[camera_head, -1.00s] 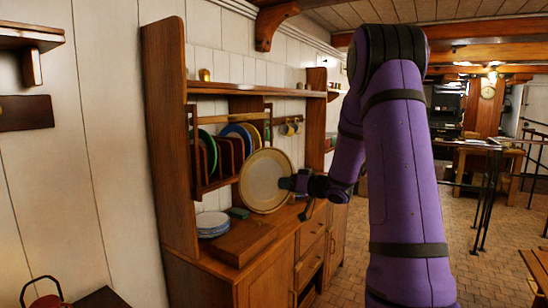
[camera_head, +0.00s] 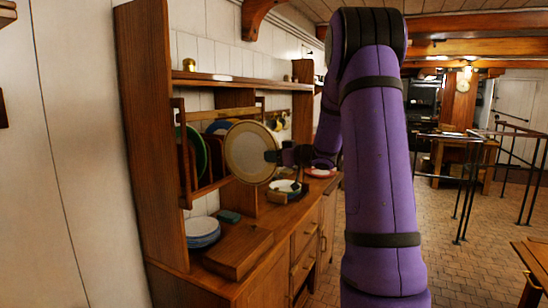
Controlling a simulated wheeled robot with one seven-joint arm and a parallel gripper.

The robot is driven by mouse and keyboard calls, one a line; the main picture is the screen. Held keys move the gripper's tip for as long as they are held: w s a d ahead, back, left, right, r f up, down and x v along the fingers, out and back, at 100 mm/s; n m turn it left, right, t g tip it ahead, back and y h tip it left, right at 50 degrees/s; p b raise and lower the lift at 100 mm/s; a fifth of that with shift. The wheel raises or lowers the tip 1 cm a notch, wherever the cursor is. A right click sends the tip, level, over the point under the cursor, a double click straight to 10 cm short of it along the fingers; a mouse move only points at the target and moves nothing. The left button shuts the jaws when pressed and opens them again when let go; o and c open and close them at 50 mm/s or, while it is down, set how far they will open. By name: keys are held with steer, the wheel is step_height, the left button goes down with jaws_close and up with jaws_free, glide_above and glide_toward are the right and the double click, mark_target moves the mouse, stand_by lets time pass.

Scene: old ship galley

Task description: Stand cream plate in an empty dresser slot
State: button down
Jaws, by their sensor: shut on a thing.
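The cream plate (camera_head: 250,152) is upright with its broad face toward me, in front of the wooden dresser (camera_head: 145,130). My gripper (camera_head: 274,156) is shut on its right edge and holds it above the counter. The dresser's plate rack (camera_head: 187,196) is just left of the plate. It holds a green plate (camera_head: 200,155) and a blue-rimmed plate (camera_head: 216,127) behind dark dividers. The cream plate hides the rack's right part, so I cannot tell which slots there are empty.
A stack of blue-rimmed plates (camera_head: 202,238), a wooden block (camera_head: 238,252) and a small teal object (camera_head: 229,216) lie on the counter. Farther along are small dishes (camera_head: 287,187) and a red-rimmed plate (camera_head: 320,172). A shelf (camera_head: 225,79) runs above the rack. Cups hang beyond.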

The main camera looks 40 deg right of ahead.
glide_toward(227, 152)
steer(key=shift+w+f, duration=0.4)
steer(key=shift+w, duration=0.45)
stand_by(0.4)
steer(key=shift+w, duration=0.1)
stand_by(0.7)
steer(key=shift+r+x, duration=0.1)
steer(key=shift+x, duration=1.75)
steer(key=shift+r+x, duration=0.15)
steer(key=shift+x, duration=1.75)
steer(key=shift+w, duration=0.1)
steer(key=shift+r+x, duration=0.25)
steer(key=shift+x, duration=1.65)
steer(key=shift+r+x, duration=0.2)
steer(key=shift+x, duration=1.65)
steer(key=shift+w+a+f, duration=0.1)
steer(key=shift+w+f, duration=0.15)
steer(key=shift+f, duration=0.45)
